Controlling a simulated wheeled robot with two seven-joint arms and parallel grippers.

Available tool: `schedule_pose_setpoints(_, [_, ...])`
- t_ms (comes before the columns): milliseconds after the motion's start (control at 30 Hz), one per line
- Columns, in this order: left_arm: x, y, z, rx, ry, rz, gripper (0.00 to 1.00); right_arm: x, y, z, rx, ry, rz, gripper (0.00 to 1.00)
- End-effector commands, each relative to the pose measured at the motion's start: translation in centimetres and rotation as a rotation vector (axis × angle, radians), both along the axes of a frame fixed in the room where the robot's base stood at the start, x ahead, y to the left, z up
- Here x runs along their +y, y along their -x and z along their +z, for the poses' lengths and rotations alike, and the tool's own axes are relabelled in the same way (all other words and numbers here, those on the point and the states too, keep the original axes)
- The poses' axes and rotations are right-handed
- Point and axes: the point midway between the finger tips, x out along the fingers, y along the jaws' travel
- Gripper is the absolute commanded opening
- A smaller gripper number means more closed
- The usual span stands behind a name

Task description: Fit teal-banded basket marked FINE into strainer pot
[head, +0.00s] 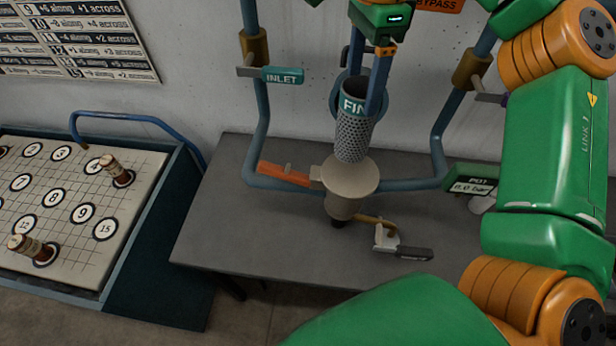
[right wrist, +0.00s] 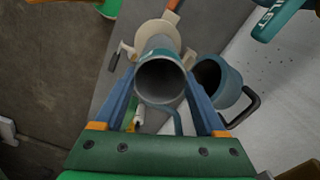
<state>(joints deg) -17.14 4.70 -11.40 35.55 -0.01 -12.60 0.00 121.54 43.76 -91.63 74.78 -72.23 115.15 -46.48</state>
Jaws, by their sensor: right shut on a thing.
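The perforated grey metal basket (head: 353,140) has a teal band reading "FIN", the rest hidden by a finger. My right gripper (head: 367,98) is shut on its upper part. The basket hangs slightly tilted above the strainer pot (head: 346,206), its lower end overlapping the far part of the pot's cream flange in the head view. I cannot tell whether they touch, and the pot's opening is not visible. In the right wrist view the basket's open top (right wrist: 160,80) sits between the blue fingers, with the flange (right wrist: 158,36) beyond. My left gripper is not in view.
Blue pipes (head: 262,125) flank the pot over a grey table (head: 240,225). An orange lever (head: 284,174) is left of the pot, a dark-handled valve (head: 402,250) in front. A blue open cylinder (right wrist: 232,82) is beside the basket. A numbered board (head: 60,205) lies left.

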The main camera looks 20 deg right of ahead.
Motion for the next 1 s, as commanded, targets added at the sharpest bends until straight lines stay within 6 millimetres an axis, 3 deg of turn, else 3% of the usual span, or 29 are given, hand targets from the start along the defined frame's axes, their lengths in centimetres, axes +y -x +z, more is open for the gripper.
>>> schedule_pose_setpoints(67, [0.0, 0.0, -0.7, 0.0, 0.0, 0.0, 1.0, 0.1, 0.0, -1.1, 0.002, 0.0, -0.002, 0.0])
schedule_pose_setpoints(200, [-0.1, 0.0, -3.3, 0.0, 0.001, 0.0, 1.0, 0.0, 0.1, -6.1, 0.005, -0.001, -0.003, 0.0])
schedule_pose_setpoints(433, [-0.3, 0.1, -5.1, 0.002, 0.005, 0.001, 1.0, -0.1, 0.1, -11.1, 0.004, -0.001, -0.004, 0.0])
schedule_pose_setpoints(667, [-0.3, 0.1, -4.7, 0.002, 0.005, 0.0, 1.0, -0.1, 0.1, -13.4, 0.001, 0.002, -0.005, 0.0])
schedule_pose_setpoints(900, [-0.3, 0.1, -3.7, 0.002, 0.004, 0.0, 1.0, -0.2, 0.2, -17.4, 0.001, 0.002, -0.006, 0.0])
schedule_pose_setpoints(1000, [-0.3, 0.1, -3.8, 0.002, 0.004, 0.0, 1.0, -0.1, 0.1, -17.9, -0.001, 0.0, -0.005, 0.0])
